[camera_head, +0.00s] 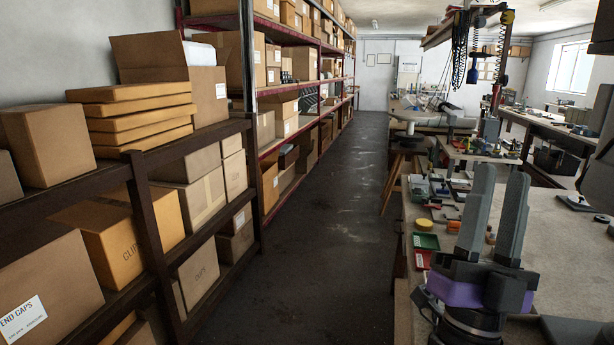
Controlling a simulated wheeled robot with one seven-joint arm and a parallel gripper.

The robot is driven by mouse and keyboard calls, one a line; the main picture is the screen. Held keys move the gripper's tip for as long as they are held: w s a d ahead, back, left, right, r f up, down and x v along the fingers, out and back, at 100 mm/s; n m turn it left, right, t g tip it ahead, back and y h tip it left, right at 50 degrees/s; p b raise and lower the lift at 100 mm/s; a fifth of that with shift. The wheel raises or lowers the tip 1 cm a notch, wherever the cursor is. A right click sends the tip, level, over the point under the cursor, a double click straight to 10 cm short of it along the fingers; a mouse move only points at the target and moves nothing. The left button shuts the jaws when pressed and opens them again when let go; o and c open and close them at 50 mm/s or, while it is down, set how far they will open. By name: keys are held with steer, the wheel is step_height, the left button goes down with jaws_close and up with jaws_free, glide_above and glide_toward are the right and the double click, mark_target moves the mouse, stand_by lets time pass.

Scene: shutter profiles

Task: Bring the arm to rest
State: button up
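My gripper (497,214) shows at the lower right of the head view. Its two grey fingers point up, with a gap between them, and nothing is between them. The gripper body is dark with a purple band. It is in front of the workbench (560,235), which shows behind and around it. Part of my arm at the lower right is cut off by the frame edge.
A dark shelf (140,210) with cardboard boxes stands at the left, and a long red-edged rack (270,150) runs behind it. Small tools, a green tray (426,241) and a yellow roll (424,225) lie on the workbench. The aisle floor (335,220) is clear.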

steer(key=s+a+f+n+g+y, duration=0.1)
steer(key=s+f+n+y, duration=0.4)
steer(key=f, duration=0.3)
steer(key=s+a+f+n+g+y, duration=0.1)
steer(key=s+f+n+g+y, duration=0.1)
steer(key=f+n+y, duration=0.4)
steer(key=s+a+f+n+g+y, duration=0.1)
steer(key=s+f+n+y, duration=0.25)
steer(key=f+y, duration=0.55)
steer(key=s+f+m+g+h, duration=0.1)
steer(key=s+f+g+h, duration=0.1)
steer(key=s+f+g, duration=0.2)
steer(key=s+d+f+g+h, duration=0.1)
steer(key=s+f+g, duration=0.3)
steer(key=s+f, duration=0.6)
steer(key=s+h, duration=0.1)
steer(key=s, duration=0.7)
steer(key=shift+f+m, duration=0.35)
